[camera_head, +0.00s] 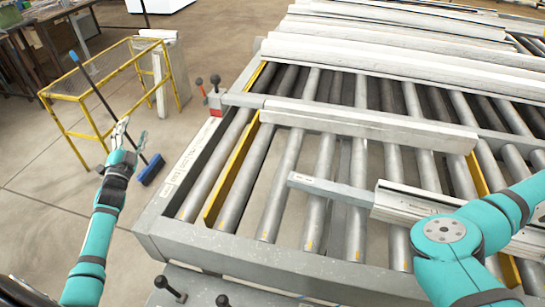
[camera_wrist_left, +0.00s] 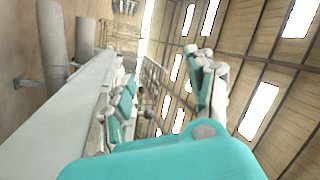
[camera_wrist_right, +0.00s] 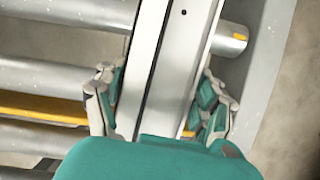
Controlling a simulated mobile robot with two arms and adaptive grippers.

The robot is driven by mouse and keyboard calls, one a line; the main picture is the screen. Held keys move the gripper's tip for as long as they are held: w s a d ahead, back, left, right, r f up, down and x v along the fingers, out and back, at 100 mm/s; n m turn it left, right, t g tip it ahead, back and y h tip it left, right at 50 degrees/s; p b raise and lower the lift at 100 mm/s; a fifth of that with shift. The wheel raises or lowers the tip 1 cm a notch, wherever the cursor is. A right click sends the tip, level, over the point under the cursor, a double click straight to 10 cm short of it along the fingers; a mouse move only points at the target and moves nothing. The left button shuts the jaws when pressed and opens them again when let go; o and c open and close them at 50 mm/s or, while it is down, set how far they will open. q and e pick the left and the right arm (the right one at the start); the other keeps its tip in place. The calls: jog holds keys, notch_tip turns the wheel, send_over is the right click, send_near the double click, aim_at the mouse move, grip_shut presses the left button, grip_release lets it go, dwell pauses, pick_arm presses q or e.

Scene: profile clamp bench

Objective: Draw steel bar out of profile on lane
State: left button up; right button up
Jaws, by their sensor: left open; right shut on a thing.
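The steel bar (camera_head: 333,188) is a grey flat bar lying over the rollers. Its left part sticks out of the left end of the pale, slotted profile (camera_head: 410,203). My right gripper is hidden behind its arm in the head view. In the right wrist view my right gripper (camera_wrist_right: 158,88) has its fingers on both sides of the profile (camera_wrist_right: 182,45), shut on it. My left gripper (camera_head: 132,139) is open and empty, off the left side of the lane, well apart from the bar. Its parted fingers also show in the left wrist view (camera_wrist_left: 207,75).
The roller lane (camera_head: 279,190) has a grey frame and yellow guide strips. Another pale beam (camera_head: 360,124) lies across it, with a red clamp (camera_head: 215,100) near its left end. More beams (camera_head: 400,65) lie behind. A yellow cart (camera_head: 72,97) and blue broom (camera_head: 151,169) stand left.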

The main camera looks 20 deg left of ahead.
pick_arm(q)
jog(key=w+d+r+m+t+h, duration=0.2)
jog(key=d+r+m+h, duration=0.15)
jog(key=r, duration=0.35)
jog(key=w+d+r+m+t+h, duration=0.2)
jog(key=d+r+m+t+h, duration=0.1)
jog(key=r+m, duration=0.3)
jog(key=w+d+r+m+g+h, duration=0.1)
jog(key=w+d+m+g+h, duration=0.1)
jog(key=d+m+h, duration=0.45)
jog(key=w+d+r+m+g+h, duration=0.1)
jog(key=w+d+r+m+h, duration=0.1)
jog(key=d+m+h, duration=0.5)
jog(key=d+f+m+g+h, duration=0.3)
jog(key=d+m+g+h, duration=0.2)
jog(key=d+m+g, duration=0.85)
jog(key=s+d+f+m+g+y, duration=0.1)
jog(key=s+d+f+m+g, duration=0.1)
jog(key=d+f+m, duration=0.1)
jog(key=s+d+f+m+g+y, duration=0.1)
jog(key=s+d+f+m+g, duration=0.1)
jog(key=d+f+m+g, duration=0.1)
jog(key=s+d+f+m+g+y, duration=0.2)
jog(key=d+f+m, duration=0.1)
jog(key=shift+s+d+f+m+g, duration=0.15)
jog(key=shift+s+f+m+g, duration=0.1)
jog(key=shift+f+g, duration=0.1)
jog(key=shift+s+f+m+g+y, duration=0.25)
jog(key=shift+f+m+g+y, duration=0.05)
jog(key=shift+f+y, duration=0.1)
